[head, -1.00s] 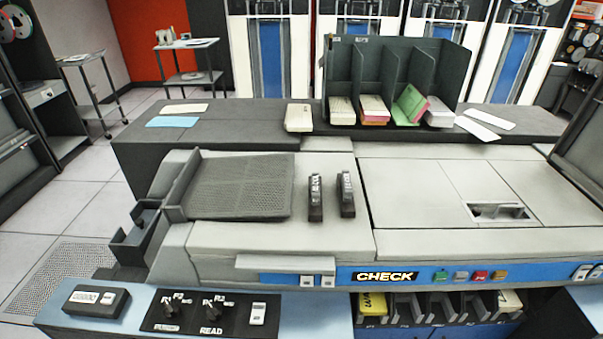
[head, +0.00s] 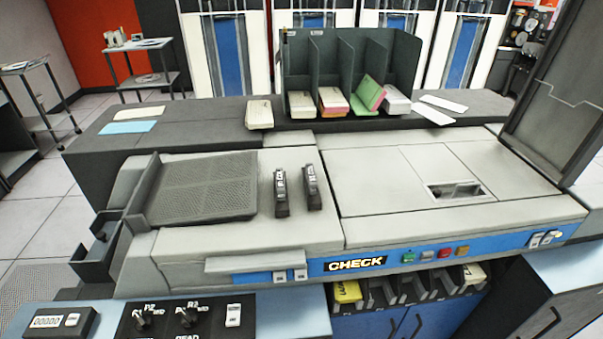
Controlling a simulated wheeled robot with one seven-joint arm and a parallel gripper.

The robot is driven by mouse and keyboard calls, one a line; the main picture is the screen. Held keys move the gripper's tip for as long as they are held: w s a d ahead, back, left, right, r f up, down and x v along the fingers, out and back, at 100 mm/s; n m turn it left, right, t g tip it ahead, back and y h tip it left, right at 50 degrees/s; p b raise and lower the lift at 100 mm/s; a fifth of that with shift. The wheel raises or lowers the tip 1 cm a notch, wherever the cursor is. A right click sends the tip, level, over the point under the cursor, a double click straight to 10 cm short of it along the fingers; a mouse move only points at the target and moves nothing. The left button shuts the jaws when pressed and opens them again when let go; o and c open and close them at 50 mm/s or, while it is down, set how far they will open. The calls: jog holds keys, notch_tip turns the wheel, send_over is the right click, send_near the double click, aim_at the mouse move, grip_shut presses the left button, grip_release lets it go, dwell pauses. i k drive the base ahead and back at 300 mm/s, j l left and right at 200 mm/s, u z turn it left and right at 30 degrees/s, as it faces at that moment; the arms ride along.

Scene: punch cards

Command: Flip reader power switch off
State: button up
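The card reader (head: 420,210) is a wide grey machine with a blue front strip marked CHECK. A pair of small white rocker switches (head: 290,276) sits on the strip left of the CHECK label. I cannot tell which rocker is the power switch, nor read the rockers' positions. My gripper is not in view.
A black counter box (head: 46,322) lies left of the panel. A dark card rack (head: 350,65) with card stacks stands on the back counter. Open pockets (head: 405,291) lie under the blue strip. A tall dark panel (head: 555,85) rises at the right. Floor shows at the left.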

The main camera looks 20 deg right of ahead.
aim_at(545, 240)
jog(key=z, duration=1.45)
